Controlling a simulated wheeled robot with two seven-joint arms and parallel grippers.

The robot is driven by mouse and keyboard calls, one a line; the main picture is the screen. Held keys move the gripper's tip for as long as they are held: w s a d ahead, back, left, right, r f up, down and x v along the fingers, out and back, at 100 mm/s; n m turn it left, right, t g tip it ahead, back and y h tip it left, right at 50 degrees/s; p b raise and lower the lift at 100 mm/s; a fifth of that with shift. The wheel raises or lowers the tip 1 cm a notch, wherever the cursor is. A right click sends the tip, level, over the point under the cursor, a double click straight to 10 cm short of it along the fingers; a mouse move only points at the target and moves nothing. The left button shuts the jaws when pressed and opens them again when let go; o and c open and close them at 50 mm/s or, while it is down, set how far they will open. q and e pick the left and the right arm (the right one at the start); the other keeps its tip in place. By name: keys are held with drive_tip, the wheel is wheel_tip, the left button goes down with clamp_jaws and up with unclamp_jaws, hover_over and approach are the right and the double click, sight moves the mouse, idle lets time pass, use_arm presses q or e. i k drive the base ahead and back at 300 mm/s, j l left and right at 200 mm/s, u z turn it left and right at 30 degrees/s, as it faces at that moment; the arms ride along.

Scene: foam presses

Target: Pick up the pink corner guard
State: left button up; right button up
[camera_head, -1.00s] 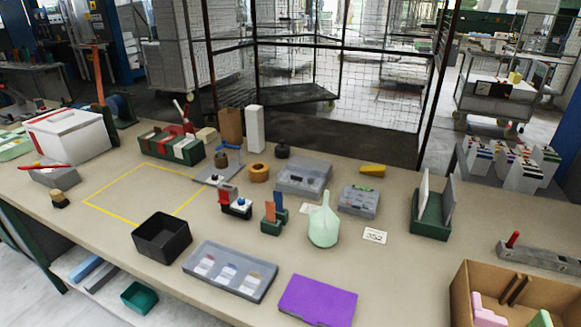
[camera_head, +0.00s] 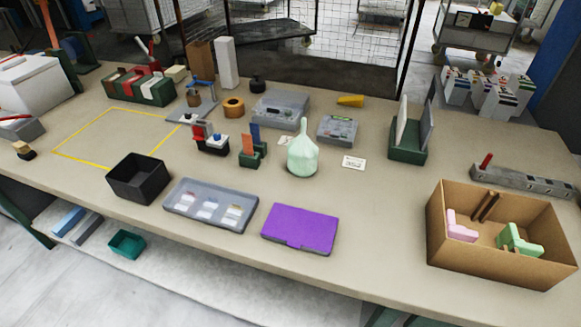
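The pink corner guard (camera_head: 460,228) is a light pink L-shaped piece. It lies inside an open cardboard box (camera_head: 480,262) at the right front of the table, in the box's left part. A light green corner guard (camera_head: 519,241) lies to its right in the same box. Brown strips (camera_head: 487,206) stand behind and between them. The lower parts of the guards are partly hidden by the box's front wall. Neither of my grippers shows in the head view.
On the table (camera_head: 372,240), a purple case (camera_head: 300,229), a grey compartment tray (camera_head: 211,204) and a black bin (camera_head: 139,178) stand left of the box. A grey rail with a red handle (camera_head: 510,180) lies behind it. The tabletop between the purple case and the box is clear.

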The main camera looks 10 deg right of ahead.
sight(460, 232)
drive_tip(key=z, duration=1.7)
drive_tip(key=l+u, duration=0.5)
